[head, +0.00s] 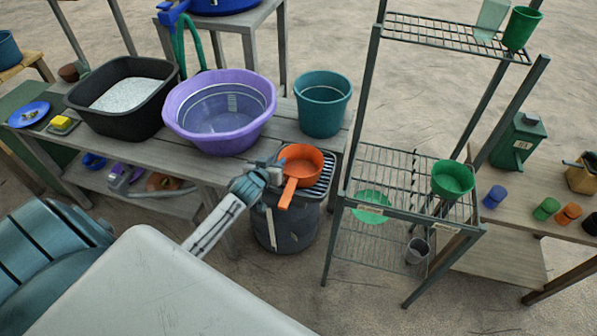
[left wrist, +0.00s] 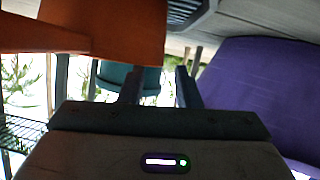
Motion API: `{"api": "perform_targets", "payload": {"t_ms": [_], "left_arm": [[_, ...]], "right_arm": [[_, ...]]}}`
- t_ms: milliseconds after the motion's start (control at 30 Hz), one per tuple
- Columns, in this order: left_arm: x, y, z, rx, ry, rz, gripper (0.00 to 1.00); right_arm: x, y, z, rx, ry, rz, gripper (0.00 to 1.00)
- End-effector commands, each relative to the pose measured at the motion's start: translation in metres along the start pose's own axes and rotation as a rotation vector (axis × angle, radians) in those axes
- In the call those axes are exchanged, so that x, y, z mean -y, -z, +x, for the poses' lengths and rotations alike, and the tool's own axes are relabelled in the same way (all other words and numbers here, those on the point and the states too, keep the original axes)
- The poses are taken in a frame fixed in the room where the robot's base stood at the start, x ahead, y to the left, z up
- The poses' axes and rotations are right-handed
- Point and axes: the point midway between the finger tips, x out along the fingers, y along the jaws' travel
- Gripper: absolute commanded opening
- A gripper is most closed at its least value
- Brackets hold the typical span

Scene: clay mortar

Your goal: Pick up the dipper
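The orange dipper (head: 303,161) rests on a dark slatted top over a grey bin (head: 285,226), its handle pointing toward me. In the left wrist view the orange dipper (left wrist: 105,30) fills the upper left, very close. My left gripper (head: 273,163) is just left of the dipper's bowl and handle. In the left wrist view its two fingers (left wrist: 158,85) stand apart with nothing seen between them except the teal bucket behind. Whether a finger touches the dipper cannot be told. My right gripper is not in view.
A purple basin (head: 180,112), a black tub (head: 92,110) and a teal bucket (head: 322,122) stand on the wooden bench behind. A metal rack with a green bowl (head: 452,182) stands to the right. Sandy floor lies open between rack and bin.

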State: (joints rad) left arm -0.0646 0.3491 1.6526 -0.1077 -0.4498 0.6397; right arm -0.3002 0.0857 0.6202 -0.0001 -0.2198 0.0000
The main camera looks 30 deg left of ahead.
Motion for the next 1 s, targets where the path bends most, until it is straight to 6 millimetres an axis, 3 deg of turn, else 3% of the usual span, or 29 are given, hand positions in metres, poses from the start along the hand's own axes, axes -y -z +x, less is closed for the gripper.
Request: {"api": "perform_targets", "payload": {"t_ms": [200,533,700,1000], "left_arm": [[-0.001,0.001,0.029,0.001,0.001,-0.001,0.30],[0.000,0.000,0.035,0.001,0.000,0.000,0.30],[0.000,0.000,0.035,0.001,0.000,0.000,0.00],[0.000,-0.001,0.034,0.002,0.001,0.000,0.00]], "right_arm": [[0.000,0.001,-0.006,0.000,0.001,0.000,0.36],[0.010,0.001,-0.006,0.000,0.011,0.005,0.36],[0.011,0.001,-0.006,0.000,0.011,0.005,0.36],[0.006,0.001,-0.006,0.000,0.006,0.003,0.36]]}}
